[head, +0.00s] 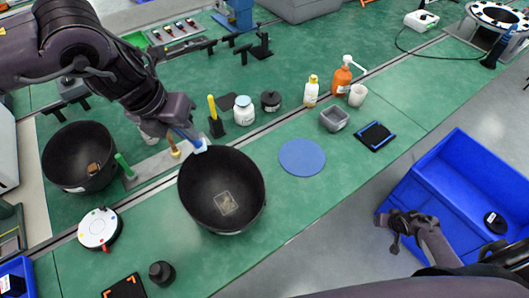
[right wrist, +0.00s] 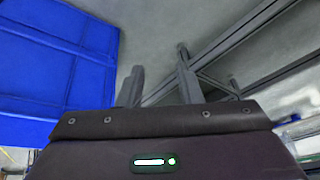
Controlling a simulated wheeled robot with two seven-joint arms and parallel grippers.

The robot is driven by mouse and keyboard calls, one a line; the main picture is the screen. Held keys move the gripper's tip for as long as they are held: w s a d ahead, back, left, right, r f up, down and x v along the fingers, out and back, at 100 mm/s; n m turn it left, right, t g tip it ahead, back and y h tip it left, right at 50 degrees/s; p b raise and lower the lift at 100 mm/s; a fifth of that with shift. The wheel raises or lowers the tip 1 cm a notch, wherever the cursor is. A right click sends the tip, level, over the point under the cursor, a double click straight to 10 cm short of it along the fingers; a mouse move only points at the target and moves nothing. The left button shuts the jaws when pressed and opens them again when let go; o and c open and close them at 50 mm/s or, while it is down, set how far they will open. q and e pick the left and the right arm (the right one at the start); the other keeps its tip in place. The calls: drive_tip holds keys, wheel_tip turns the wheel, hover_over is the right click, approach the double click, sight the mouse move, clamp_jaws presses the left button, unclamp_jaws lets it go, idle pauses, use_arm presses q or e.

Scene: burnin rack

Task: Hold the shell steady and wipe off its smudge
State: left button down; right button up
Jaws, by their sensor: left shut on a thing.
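A black bowl-shaped shell (head: 207,208) stands on the green bench at the centre of the head view. A pale, brownish squarish patch (head: 226,203), which looks like the smudge, shows on its inner floor. My left gripper (head: 198,146) is shut on the shell's far rim; its fingertips partly hide the grip. A second black shell (head: 62,143) stands to the left, with a small brown patch inside. My right gripper (head: 405,222) is away from the bench, by the blue crate. Its two fingers stand apart and empty in the right wrist view (right wrist: 158,80).
A blue disc (head: 302,157), grey tub (head: 334,119) and blue-edged black pad (head: 375,136) lie right of the shell. Bottles, including an orange pump bottle (head: 341,82), stand behind. A round white device (head: 98,229) is at front left. The blue crate (head: 440,190) is off the bench.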

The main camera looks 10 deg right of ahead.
drive_tip(key=w+d+r+m+t+h, duration=0.1)
drive_tip(key=w+d+r+m, duration=0.1)
drive_tip(key=w+d+r, duration=0.45)
drive_tip(key=w+d+r+m+t, duration=0.15)
drive_tip(key=d+r, duration=0.25)
drive_tip(key=r, duration=0.5)
drive_tip(key=w+d+r+m+t+h, duration=0.1)
drive_tip(key=w+d+r, duration=0.45)
drive_tip(key=r, duration=0.25)
drive_tip(key=w+a+r+m+h, duration=0.1)
drive_tip(key=w+a+r+m, duration=0.1)
drive_tip(key=w+a+r, duration=0.1)
drive_tip(key=w+a+r+m+h, duration=0.1)
drive_tip(key=w+a+r, duration=0.2)
drive_tip(key=w, duration=0.1)
drive_tip(key=shift+w+a+r+m, duration=0.15)
drive_tip(key=shift+a+m, duration=0.05)
drive_tip(key=shift+m, duration=0.15)
drive_tip(key=w+a+r+m, duration=0.3)
drive_tip(key=a, duration=0.6)
drive_tip(key=m+g+y, duration=0.6)
drive_tip(key=m+y, duration=0.1)
drive_tip(key=m, duration=1)
approach(251, 179)
drive_tip(key=shift+t, duration=0.25)
drive_tip(key=x, duration=0.7)
drive_tip(key=shift+s+d+f, duration=0.1)
drive_tip(key=shift+d+f, duration=0.05)
